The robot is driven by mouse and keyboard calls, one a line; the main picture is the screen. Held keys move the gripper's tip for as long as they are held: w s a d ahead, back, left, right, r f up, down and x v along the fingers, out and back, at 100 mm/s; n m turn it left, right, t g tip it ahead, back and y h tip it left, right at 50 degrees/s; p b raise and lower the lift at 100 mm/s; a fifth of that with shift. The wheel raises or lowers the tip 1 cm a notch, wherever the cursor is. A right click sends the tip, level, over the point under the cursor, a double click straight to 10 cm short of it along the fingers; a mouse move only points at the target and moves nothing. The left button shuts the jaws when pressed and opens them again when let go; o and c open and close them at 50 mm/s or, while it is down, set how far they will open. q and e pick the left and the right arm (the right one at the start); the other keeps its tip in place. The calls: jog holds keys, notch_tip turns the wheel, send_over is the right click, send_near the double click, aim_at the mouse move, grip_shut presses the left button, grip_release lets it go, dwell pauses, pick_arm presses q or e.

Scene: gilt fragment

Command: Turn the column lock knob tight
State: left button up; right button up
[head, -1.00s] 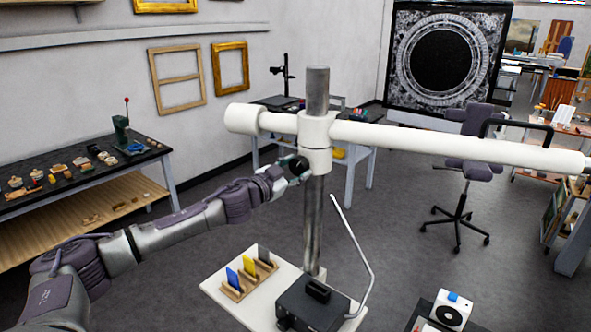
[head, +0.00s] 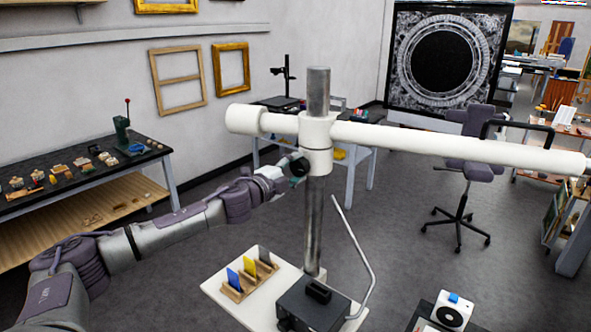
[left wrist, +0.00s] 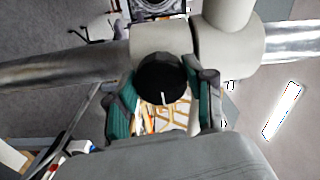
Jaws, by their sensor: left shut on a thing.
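The black column lock knob (head: 299,166) sits on the left side of the white collar (head: 316,144) on the upright metal column (head: 312,230). In the left wrist view the knob (left wrist: 162,79) is a dark disc with a short white mark near its lower middle. My left gripper (head: 284,173) reaches in from the left at the knob. In the left wrist view its green-padded fingers (left wrist: 163,102) stand on both sides of the knob, shut on it. My right gripper is not in view.
A long white boom (head: 440,143) crosses the column. Below it stand a white base board (head: 222,293) with a colored-card rack, a black box (head: 312,304) and a bent metal rod (head: 356,250). A workbench (head: 90,172) stands at left. The floor between is clear.

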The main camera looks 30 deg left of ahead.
pick_arm(q)
jog(key=m, duration=0.4)
jog(key=shift+m, duration=0.3)
jog(key=m, duration=0.3)
jog(key=shift+d+m, duration=0.1)
jog(key=shift+m, duration=0.3)
jog(key=m, duration=0.5)
jog(key=shift+d+m, duration=0.1)
jog(key=shift+m, duration=1.5)
jog(key=o, duration=1)
jog(key=shift+c, duration=0.2)
jog(key=shift+o, duration=1)
jog(key=shift+r, duration=0.1)
jog(key=shift+s, duration=0.15)
